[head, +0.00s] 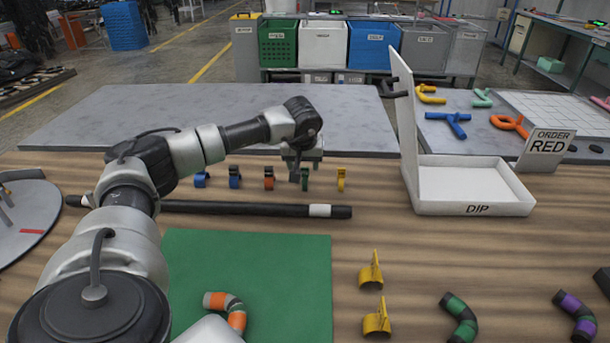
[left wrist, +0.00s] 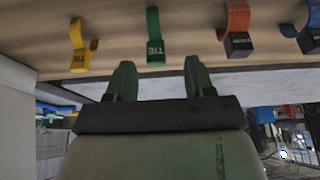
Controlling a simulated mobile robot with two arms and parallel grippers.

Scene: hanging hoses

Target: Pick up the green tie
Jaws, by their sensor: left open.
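The green tie (head: 305,179) is a small upright clip in a row of ties on the wooden table, partly behind my left gripper (head: 295,170) in the head view. In the left wrist view the green tie (left wrist: 153,38) has a dark block marked TIE and lies just beyond the fingertips, between their lines. My left gripper (left wrist: 158,70) is open and empty, its two fingers apart. No contact with the tie shows. My right gripper is not in view.
A yellow tie (head: 341,179) and an orange tie (head: 269,178) flank the green one closely. Blue ties stand further left. A black rod (head: 250,209) lies in front of the row. A white DIP box (head: 470,190) with raised lid stands right.

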